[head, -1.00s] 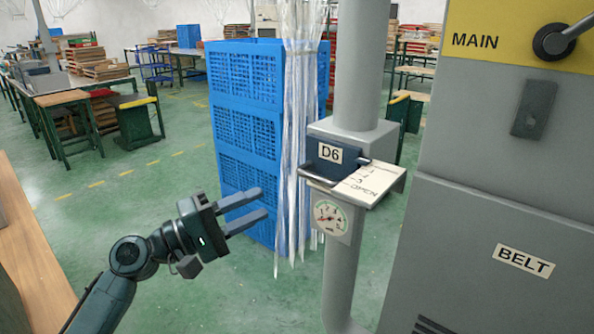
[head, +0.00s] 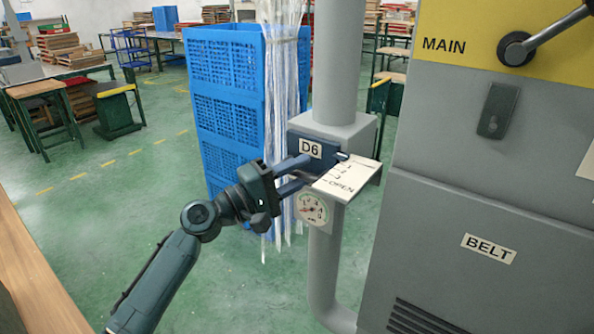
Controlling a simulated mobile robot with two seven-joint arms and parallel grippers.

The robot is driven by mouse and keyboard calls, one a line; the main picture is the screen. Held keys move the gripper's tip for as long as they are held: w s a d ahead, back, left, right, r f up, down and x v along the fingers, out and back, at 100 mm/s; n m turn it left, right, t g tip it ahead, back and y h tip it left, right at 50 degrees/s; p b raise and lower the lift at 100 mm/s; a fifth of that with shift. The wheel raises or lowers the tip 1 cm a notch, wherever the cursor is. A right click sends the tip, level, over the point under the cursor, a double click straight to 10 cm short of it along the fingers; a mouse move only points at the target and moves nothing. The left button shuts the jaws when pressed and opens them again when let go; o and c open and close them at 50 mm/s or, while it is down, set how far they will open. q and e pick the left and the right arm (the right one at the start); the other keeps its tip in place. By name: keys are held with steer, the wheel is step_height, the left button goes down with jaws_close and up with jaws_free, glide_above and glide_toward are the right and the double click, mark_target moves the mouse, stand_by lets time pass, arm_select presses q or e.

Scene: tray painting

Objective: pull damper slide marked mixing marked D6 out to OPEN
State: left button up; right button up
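The damper slide (head: 314,152) is a dark blue block with a white D6 label, set in a grey housing on the vertical duct. A white scale plate (head: 348,180) reaches out from it, marked with numbers and OPEN at its outer end. The slide sits at the inner end of the scale, away from OPEN. My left gripper (head: 308,170) is at the slide's front, its two fingers apart, one above the other, at the handle's place. The fingers mostly hide the handle, and I cannot tell whether they touch it. My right gripper is not in view.
A round gauge (head: 312,208) is on the duct just below the scale plate. A grey cabinet (head: 450,200) with MAIN and BELT labels stands close on the right. Blue crates (head: 225,110) and hanging clear strips (head: 280,60) are behind the gripper. A wooden edge (head: 35,260) is at left.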

arm_select(q)
jaws_close()
stand_by(0.3)
stand_by(0.3)
